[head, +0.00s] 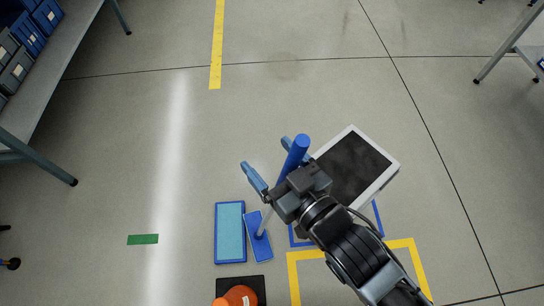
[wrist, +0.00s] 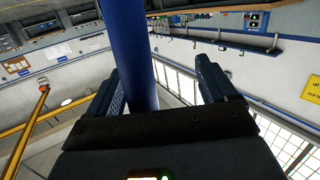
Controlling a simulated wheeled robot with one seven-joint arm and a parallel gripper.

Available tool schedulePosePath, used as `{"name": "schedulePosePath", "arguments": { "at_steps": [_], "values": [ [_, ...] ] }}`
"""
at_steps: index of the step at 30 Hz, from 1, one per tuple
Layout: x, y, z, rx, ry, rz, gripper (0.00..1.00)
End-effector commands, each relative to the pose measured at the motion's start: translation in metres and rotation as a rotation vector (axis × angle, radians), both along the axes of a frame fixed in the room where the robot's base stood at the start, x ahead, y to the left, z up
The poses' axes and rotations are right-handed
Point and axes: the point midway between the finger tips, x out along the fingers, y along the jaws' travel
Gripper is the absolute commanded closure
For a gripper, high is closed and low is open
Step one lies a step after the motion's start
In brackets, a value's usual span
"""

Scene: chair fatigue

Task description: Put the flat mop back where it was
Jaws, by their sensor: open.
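The flat mop stands on the floor with its blue rectangular head (head: 258,236) down. Its pale lower pole rises to a thick blue handle (head: 295,155), which looks about upright. My gripper (head: 266,153) is open, one finger on each side of the handle's upper part. In the wrist view the handle (wrist: 128,50) passes between the open fingers (wrist: 158,67), closer to the left one; I cannot tell whether it touches. A light blue, blue-rimmed flat tray or pad (head: 230,232) lies just left of the mop head. Part of the pole is hidden by my gripper.
A white-framed box with a dark top (head: 350,170) stands close right of my gripper, by blue floor tape. An orange cone (head: 238,296) on a black base is below the mop. Yellow tape (head: 400,243) lies right.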

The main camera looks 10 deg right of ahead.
Motion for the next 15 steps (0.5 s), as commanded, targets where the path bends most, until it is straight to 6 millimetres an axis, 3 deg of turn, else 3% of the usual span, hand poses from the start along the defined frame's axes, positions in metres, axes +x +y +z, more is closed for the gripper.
{"name": "schedulePosePath", "arguments": {
  "at_steps": [4,15],
  "values": [
    [0.0001,0.0002,0.0,0.0,0.0,0.0,0.01],
    [-0.0076,-0.0051,0.0003,-0.001,-0.001,-0.001,0.0]
  ]
}}
